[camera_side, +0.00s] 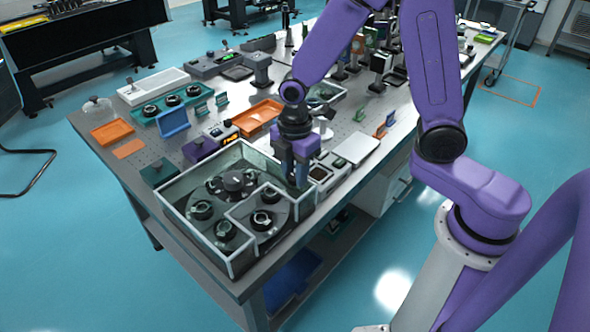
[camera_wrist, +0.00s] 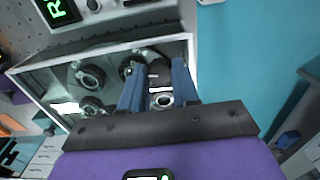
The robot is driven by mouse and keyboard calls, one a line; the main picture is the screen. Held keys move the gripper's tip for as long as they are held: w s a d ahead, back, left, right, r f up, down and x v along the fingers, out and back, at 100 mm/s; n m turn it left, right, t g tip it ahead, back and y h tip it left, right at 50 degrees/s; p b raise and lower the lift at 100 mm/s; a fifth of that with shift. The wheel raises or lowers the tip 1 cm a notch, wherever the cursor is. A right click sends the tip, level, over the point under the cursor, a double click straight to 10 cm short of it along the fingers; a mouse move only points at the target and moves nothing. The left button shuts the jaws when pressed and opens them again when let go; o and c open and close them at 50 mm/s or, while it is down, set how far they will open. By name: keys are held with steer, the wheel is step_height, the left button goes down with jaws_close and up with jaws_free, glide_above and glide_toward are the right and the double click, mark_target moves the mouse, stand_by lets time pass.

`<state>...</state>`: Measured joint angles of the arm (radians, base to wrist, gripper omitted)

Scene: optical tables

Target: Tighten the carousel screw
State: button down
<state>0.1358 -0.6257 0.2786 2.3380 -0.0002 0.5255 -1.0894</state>
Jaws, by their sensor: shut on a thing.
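The carousel (camera_side: 233,203) is a dark round plate with several ringed holders, inside a clear-walled box at the near corner of the table. A dark hub (camera_side: 233,181) stands up from it. Which part is the carousel screw I cannot tell. My gripper (camera_side: 298,180) points down at the box's right back side. In the wrist view my gripper's blue fingers (camera_wrist: 157,100) are closed about a small dark part (camera_wrist: 161,83). A metal ring (camera_wrist: 163,100) shows between the fingers. The exact contact is hidden. Carousel holders (camera_wrist: 87,76) show left of the fingers.
The clear box wall (camera_side: 190,243) encloses the carousel, close to my fingers. A pale flat-topped device (camera_side: 356,148) stands right of my gripper. An orange tray (camera_side: 258,117) and a purple device (camera_side: 199,149) lie behind the box. The table edge is close on the right.

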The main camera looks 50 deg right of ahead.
stand_by(0.4)
steer(key=c, duration=0.8)
jaws_free()
step_height(320, 180, up, 18)
steer(key=shift+f, duration=0.25)
steer(key=s+d+f+m, duration=0.1)
steer(key=s+f, duration=0.1)
steer(key=s, duration=0.4)
steer(key=s+d+f+m, duration=0.2)
steer(key=s+f, duration=0.1)
steer(key=s, duration=0.4)
steer(key=s+d+f+m, duration=0.2)
steer(key=s+f, duration=0.1)
steer(key=s, duration=0.4)
steer(key=shift+s+d, duration=0.1)
steer(key=shift+d, duration=0.05)
